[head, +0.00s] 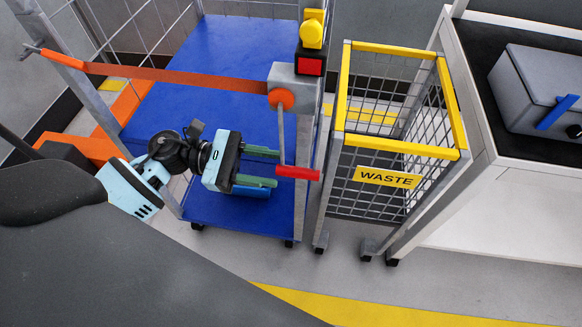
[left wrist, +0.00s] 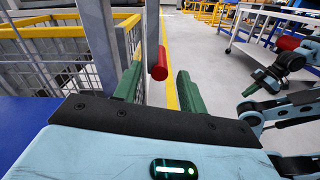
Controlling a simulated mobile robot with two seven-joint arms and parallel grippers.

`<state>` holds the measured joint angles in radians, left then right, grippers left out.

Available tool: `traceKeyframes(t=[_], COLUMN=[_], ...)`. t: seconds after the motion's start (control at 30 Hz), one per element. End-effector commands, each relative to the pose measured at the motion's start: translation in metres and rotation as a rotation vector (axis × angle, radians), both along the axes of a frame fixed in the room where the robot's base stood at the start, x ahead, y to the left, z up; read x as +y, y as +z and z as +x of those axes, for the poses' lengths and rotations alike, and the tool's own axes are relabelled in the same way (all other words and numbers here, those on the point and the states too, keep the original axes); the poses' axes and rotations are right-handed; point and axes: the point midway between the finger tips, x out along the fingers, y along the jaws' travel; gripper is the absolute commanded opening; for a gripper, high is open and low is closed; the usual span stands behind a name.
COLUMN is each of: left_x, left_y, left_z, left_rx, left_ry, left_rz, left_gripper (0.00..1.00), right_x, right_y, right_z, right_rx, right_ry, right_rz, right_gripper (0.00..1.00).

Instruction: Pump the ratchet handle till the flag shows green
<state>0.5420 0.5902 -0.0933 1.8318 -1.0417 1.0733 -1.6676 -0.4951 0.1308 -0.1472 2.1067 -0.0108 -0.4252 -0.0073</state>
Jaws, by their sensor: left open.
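The ratchet (head: 297,78) is a grey box with an orange disc on the cart's post. Its thin handle hangs down to a red grip (head: 297,173). An orange strap (head: 170,75) runs left from the ratchet. The flag (head: 311,66) above it shows red. My left gripper (head: 276,168) is open, with its green fingertips just left of the red grip. In the left wrist view the red grip (left wrist: 159,64) appears between the spread fingers, apart from both. My right gripper (left wrist: 257,86) shows at the right of that view; its jaw opening is unclear.
A yellow lamp-like part (head: 312,31) sits above the flag. The blue-shelved cart (head: 205,65) stands behind my left gripper. A mesh waste bin (head: 405,150) with yellow rims stands close right of the handle. A bench (head: 475,65) with a grey case (head: 535,90) is farther right.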

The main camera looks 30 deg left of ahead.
Motion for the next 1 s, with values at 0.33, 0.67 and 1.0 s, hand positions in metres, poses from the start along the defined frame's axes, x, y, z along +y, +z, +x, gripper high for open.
traceKeyframes(t=[0.33, 0.67, 1.0], left_x=[-0.043, -0.049, -0.048], left_y=[0.001, 0.0, 0.0], left_z=[0.013, 0.014, 0.014], left_rx=[0.0, 0.003, 0.003], left_ry=[0.001, 0.002, 0.001], left_rz=[-0.002, -0.002, -0.002], left_gripper=[0.41, 0.41, 0.03], right_x=[0.001, 0.002, 0.002], right_y=[0.004, 0.004, 0.004], right_z=[-0.004, -0.005, -0.005], right_rx=[0.006, 0.008, 0.007], right_ry=[0.001, 0.001, 0.001], right_rz=[0.002, 0.003, 0.003], right_gripper=[0.0, 0.0, 0.0])
